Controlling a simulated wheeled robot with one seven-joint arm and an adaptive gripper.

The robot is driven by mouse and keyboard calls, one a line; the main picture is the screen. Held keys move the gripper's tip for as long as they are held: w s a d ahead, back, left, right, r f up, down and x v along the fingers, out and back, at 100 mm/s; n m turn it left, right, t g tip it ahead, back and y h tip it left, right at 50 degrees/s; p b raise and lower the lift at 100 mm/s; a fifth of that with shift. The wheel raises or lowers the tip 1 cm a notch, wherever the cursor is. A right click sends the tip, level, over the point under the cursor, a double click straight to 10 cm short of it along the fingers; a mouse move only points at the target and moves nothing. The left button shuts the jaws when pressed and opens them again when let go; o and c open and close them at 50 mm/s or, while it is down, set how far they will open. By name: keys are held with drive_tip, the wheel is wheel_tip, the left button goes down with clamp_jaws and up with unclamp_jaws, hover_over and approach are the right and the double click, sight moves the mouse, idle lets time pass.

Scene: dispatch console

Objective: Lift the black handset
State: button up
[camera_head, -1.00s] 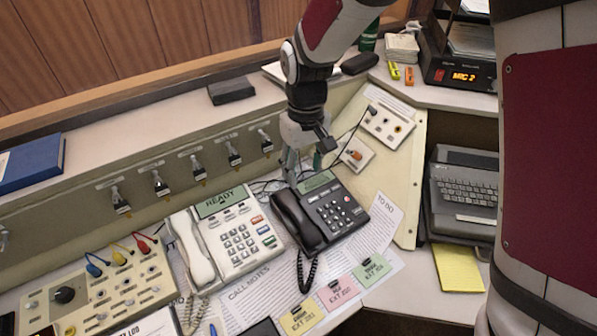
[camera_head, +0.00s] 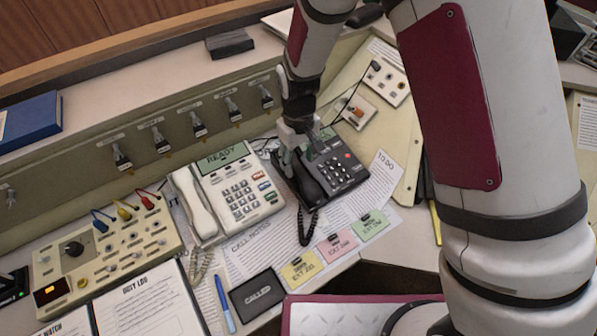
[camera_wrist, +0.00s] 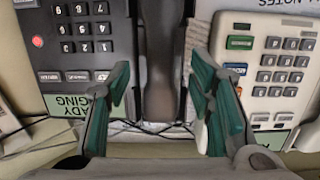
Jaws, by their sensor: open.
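The black handset (camera_head: 306,184) lies on the left side of the black desk phone (camera_head: 343,174), its coiled cord hanging at the front. My gripper (camera_head: 297,165) is at the far end of the handset, pointing down. In the wrist view, the handset (camera_wrist: 160,75) runs between the two green-padded fingers of my gripper (camera_wrist: 160,64). The fingers are open, one on each side, with a visible gap to the handset. I cannot tell exactly how deep the fingertips reach beside it.
A white phone (camera_head: 238,188) with its own handset stands close on the left; it also shows in the wrist view (camera_wrist: 266,70). A switch panel (camera_head: 105,250) is farther left. Colored note cards (camera_head: 337,244) and papers lie in front. Cables run behind the phones.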

sight(298, 168)
drive_tip(key=shift+f, duration=1.6)
clamp_jaws()
